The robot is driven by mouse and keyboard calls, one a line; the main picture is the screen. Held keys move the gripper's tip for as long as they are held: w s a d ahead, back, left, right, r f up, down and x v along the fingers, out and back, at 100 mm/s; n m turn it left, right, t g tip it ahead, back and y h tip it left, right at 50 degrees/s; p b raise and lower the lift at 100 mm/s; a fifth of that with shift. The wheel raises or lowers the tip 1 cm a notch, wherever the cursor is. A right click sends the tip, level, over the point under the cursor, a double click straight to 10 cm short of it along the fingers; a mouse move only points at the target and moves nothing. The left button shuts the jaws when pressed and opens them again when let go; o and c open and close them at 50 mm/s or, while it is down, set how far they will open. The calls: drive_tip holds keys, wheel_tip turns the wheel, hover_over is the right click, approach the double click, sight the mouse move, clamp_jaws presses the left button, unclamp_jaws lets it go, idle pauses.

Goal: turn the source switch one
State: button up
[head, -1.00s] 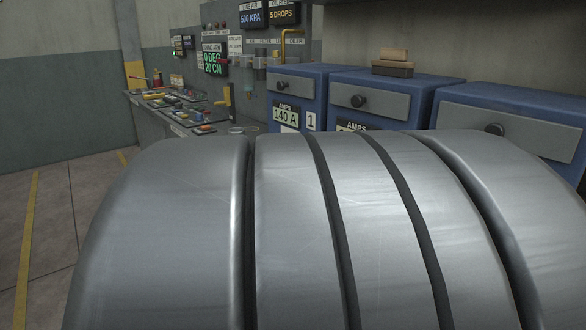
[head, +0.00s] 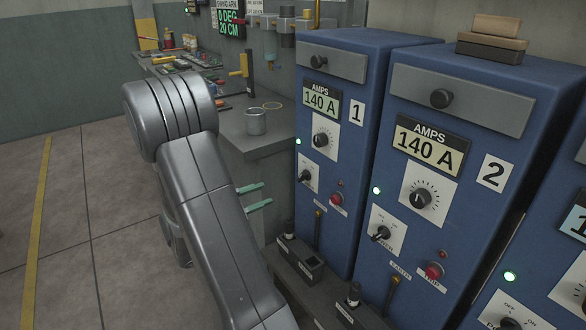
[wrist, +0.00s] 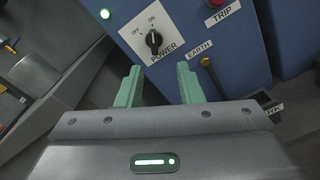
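Source one is the blue cabinet (head: 345,60) with a "1" label and a 140 A display. Its black power switch (head: 305,176) sits on a white plate low on the front, below a lit green lamp (head: 299,141). In the wrist view the power switch (wrist: 153,41) lies ahead, beyond the fingertips, with OFF and ON marked above it. Which mark it points to is unclear. My gripper (head: 267,194) has green fingers spread apart, left of the cabinet front. The gripper (wrist: 160,70) is empty and apart from the switch.
Cabinet two (head: 470,80) stands close on the right, with a third beyond it. A red trip button (head: 337,198) and an earth lever (head: 317,230) are near the switch. A bench (head: 235,125) with a metal cup (head: 256,121) is behind my arm. Floor at left is clear.

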sight(300, 177)
drive_tip(key=x, duration=1.3)
drive_tip(key=shift+w+a+r, duration=0.15)
drive_tip(key=shift+w+r, duration=0.05)
drive_tip(key=shift+w, duration=0.35)
clamp_jaws()
